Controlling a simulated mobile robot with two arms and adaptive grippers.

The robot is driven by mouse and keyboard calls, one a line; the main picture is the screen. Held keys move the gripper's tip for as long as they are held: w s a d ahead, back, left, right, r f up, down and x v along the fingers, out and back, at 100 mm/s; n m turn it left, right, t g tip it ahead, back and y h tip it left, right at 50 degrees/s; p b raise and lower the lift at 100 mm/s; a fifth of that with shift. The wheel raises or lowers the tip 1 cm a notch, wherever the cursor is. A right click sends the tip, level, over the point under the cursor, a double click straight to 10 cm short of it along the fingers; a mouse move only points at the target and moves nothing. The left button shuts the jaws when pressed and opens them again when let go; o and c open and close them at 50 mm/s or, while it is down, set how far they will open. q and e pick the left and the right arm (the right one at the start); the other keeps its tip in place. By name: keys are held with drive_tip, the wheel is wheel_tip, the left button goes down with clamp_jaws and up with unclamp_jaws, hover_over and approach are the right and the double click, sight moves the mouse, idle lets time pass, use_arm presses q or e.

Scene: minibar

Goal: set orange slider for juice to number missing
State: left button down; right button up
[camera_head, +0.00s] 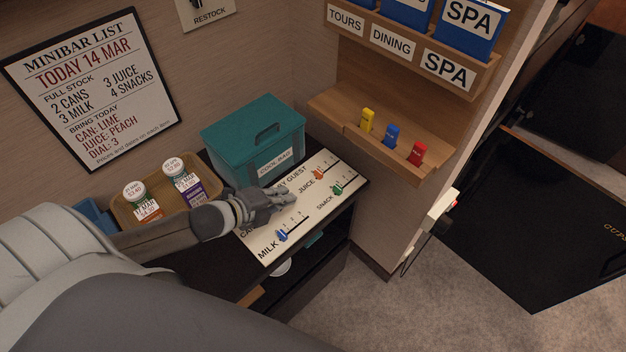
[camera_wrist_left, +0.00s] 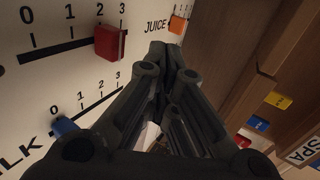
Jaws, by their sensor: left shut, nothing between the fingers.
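The orange juice slider (camera_head: 318,174) sits near the JUICE-label end of its scale on the white panel (camera_head: 262,238). It also shows at the top of the left wrist view (camera_wrist_left: 177,25); its exact number is unreadable. My left gripper (camera_head: 287,192) is shut and empty over the panel, left of the orange slider and apart from it. Its closed fingertips (camera_wrist_left: 160,50) point towards the JUICE label in the wrist view. The minibar list (camera_head: 95,88) on the wall reads 3 juice under full stock and "Dial: 3". My right gripper is not in view.
The blue milk slider (camera_head: 283,236), green snack slider (camera_head: 337,188) and red slider (camera_wrist_left: 109,42) share the panel. A teal cool bag (camera_head: 254,142) stands behind it. A tan tray (camera_head: 150,218) with two labelled bottles is at left. A wooden shelf (camera_head: 400,155) is at right.

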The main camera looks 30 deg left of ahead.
sight(301, 197)
use_arm(q)
drive_tip(key=x, duration=0.6)
drive_tip(key=shift+w+d+f, duration=0.1)
drive_tip(key=shift+w, duration=0.25)
drive_tip(key=w, duration=0.1)
drive_tip(key=w+d+p, duration=0.1)
drive_tip(key=w, duration=0.1)
drive_tip(key=shift+f, duration=0.15)
drive_tip(key=shift+w+d, duration=0.2)
drive_tip(key=shift+w, duration=0.4)
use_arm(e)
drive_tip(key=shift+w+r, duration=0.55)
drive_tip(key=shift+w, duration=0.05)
use_arm(q)
drive_tip(key=shift+w+d+f+b, duration=0.1)
drive_tip(key=shift+w+d+b, duration=0.1)
drive_tip(key=shift+w, duration=0.4)
drive_tip(key=shift+w+d+b, duration=0.2)
drive_tip(key=shift+w+d, duration=0.05)
drive_tip(key=shift+w, duration=0.4)
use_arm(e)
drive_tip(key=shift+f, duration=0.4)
use_arm(q)
drive_tip(key=shift+s, duration=0.1)
